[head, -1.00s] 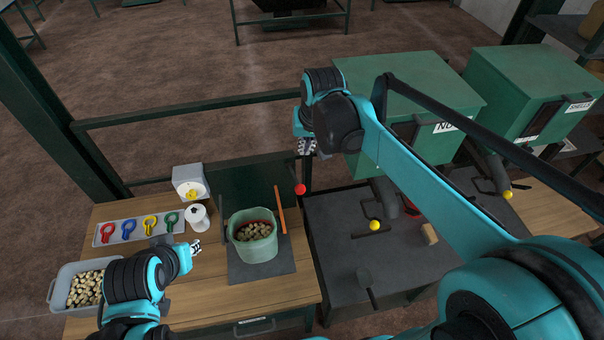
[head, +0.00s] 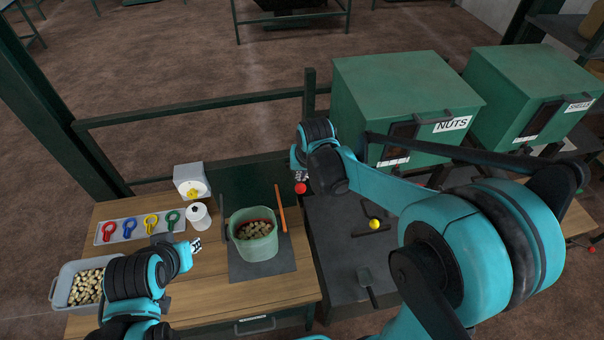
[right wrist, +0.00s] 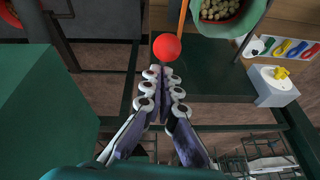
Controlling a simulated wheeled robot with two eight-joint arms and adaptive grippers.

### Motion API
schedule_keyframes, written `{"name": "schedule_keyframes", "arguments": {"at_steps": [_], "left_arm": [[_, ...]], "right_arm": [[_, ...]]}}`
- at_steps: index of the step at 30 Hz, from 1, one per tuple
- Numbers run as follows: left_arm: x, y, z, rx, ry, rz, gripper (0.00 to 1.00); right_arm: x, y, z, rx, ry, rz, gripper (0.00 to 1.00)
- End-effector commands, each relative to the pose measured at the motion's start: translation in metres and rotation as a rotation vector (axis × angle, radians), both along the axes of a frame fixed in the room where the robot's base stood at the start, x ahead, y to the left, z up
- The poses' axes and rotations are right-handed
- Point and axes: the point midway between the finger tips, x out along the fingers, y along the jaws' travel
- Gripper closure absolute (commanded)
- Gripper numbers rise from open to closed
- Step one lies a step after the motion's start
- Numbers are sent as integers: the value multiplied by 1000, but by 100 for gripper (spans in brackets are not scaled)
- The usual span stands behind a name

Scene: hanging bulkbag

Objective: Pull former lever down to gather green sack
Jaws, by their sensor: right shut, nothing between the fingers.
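The green sack (head: 252,247) stands open at the top on a dark plate on the wooden bench, with nuts inside; its rim also shows in the right wrist view (right wrist: 240,25). The lever's red ball knob (head: 300,188) is at the bench's back right, by a dark green panel. In the right wrist view the red knob (right wrist: 167,47) lies just beyond my fingertips. My right gripper (head: 301,175) is shut and empty, just above the knob in the head view; contact cannot be told. My left gripper (head: 196,244) is left of the sack, its fingers too small to read.
An orange bar (head: 280,208) rises beside the sack. The green NUTS box (head: 400,90) and a yellow knob (head: 375,224) are right.

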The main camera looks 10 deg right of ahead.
Motion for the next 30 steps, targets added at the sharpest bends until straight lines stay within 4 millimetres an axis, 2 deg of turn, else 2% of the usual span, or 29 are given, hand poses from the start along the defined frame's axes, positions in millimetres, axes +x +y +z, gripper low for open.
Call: {"name": "schedule_keyframes", "arguments": {"at_steps": [11, 17, 23, 30], "left_arm": [[0, 0, 0, 0, 0, 0, 74], [0, 0, -8, 0, 0, 0, 74], [0, 0, -32, 0, 0, 0, 74], [0, 0, -83, 0, 0, 0, 74]], "right_arm": [[-2, 0, -1, 0, -1, 0, 100], [-7, 0, -9, 0, -29, 1, 100], [-21, 1, -30, 0, -125, 1, 100], [-42, 1, -75, 0, -324, 2, 100]]}}
